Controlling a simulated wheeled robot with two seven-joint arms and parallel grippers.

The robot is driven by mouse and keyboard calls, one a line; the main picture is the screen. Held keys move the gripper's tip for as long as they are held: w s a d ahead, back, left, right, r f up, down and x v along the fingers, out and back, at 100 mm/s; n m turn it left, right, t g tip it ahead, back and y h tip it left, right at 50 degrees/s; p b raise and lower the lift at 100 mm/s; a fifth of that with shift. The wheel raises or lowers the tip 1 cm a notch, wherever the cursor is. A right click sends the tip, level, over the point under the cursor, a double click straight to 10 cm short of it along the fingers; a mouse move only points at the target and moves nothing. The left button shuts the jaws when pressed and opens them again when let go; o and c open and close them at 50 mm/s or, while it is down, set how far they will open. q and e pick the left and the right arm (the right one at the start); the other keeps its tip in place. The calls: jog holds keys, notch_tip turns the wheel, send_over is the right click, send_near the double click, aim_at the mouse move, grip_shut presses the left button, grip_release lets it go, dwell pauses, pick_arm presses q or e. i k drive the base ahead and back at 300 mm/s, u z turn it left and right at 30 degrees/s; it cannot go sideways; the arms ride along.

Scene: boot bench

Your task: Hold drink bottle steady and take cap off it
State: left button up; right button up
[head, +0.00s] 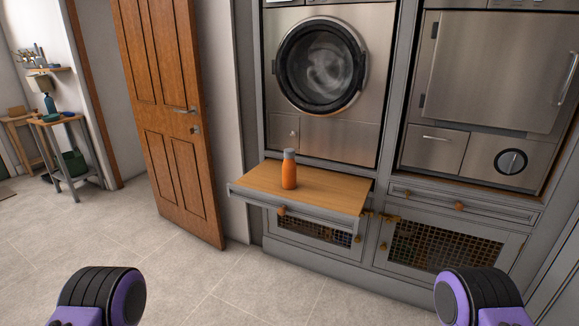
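An orange drink bottle (289,174) stands upright on a pulled-out wooden shelf (330,191) below the washing machine. Its grey cap (289,153) sits on top of it. Two black and purple parts of my arms show at the bottom left and bottom right of the head view, well short of the bottle. My gripper fingers do not show, and nothing of mine touches the bottle or the cap.
A front-loading washing machine (320,67) is above and behind the shelf. A steel appliance (495,75) and mesh-front cabinets (440,250) are at the right. An open wooden door (170,115) stands left. The tiled floor before the shelf is clear.

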aim_at(288, 165)
jog(key=u, duration=1.35)
jog(key=i, duration=1.9)
jog(key=z, duration=0.4)
